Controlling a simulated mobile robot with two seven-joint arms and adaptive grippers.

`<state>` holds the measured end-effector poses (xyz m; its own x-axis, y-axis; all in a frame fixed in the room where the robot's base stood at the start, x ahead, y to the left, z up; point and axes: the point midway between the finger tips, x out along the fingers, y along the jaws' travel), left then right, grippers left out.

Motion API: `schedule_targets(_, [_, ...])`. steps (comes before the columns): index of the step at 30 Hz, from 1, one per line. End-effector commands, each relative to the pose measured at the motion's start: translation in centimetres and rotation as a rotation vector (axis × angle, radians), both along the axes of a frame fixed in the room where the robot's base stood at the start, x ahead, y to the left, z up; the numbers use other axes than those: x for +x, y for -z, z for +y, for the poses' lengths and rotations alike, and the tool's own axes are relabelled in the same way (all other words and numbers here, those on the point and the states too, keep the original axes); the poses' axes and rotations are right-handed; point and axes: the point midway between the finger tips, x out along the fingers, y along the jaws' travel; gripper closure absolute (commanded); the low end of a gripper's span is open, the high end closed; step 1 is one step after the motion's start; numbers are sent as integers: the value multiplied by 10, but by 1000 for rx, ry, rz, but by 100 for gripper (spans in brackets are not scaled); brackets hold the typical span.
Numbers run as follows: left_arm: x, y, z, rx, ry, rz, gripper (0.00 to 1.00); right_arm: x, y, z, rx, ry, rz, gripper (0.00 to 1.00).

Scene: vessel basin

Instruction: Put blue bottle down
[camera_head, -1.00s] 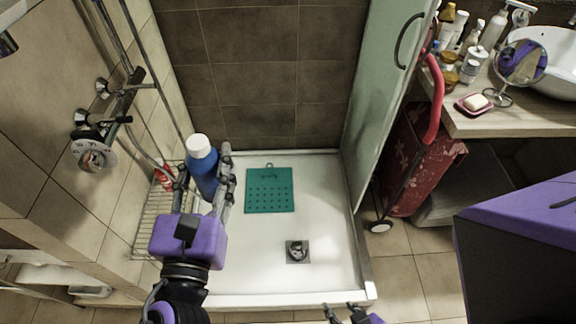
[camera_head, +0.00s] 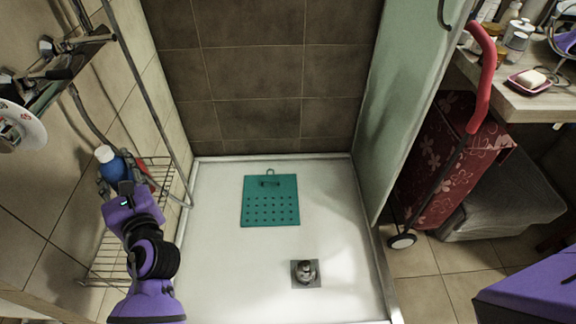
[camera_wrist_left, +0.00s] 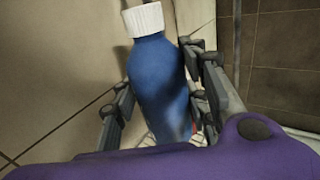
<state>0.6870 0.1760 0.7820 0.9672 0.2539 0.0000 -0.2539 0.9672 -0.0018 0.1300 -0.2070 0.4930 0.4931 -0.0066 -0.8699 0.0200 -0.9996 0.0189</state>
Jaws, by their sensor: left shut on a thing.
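The blue bottle (camera_head: 112,166) with a white cap is at the left of the head view, over the wire rack (camera_head: 111,253) by the tiled wall. My left gripper (camera_head: 122,180) is shut on it; my purple wrist hides the bottle's lower part. In the left wrist view the bottle (camera_wrist_left: 158,88) stands nearly upright between the two fingers (camera_wrist_left: 160,95), and rack wires show near its base. I cannot tell whether its base touches the rack. My right gripper is not in view.
A red item (camera_head: 143,172) is beside the bottle at the rack. A green perforated mat (camera_head: 270,201) and a drain (camera_head: 306,273) are on the white shower floor (camera_head: 225,270), otherwise clear. A glass door (camera_head: 405,110) and red trolley (camera_head: 450,165) stand right.

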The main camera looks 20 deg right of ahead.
Motion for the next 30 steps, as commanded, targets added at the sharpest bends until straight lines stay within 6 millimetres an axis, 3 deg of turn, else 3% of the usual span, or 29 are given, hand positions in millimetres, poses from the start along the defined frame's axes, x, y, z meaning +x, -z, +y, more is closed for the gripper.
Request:
schedule_targets(6, [1,41,2,1,-7,3,96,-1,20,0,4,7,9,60])
schedule_targets(11, [1,55,2,1,-5,1,96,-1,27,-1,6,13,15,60])
schedule_targets(18, [1,95,2,0,-5,4,96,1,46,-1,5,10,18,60])
schedule_targets(30, [1,100,1,0,-5,-2,96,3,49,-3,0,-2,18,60])
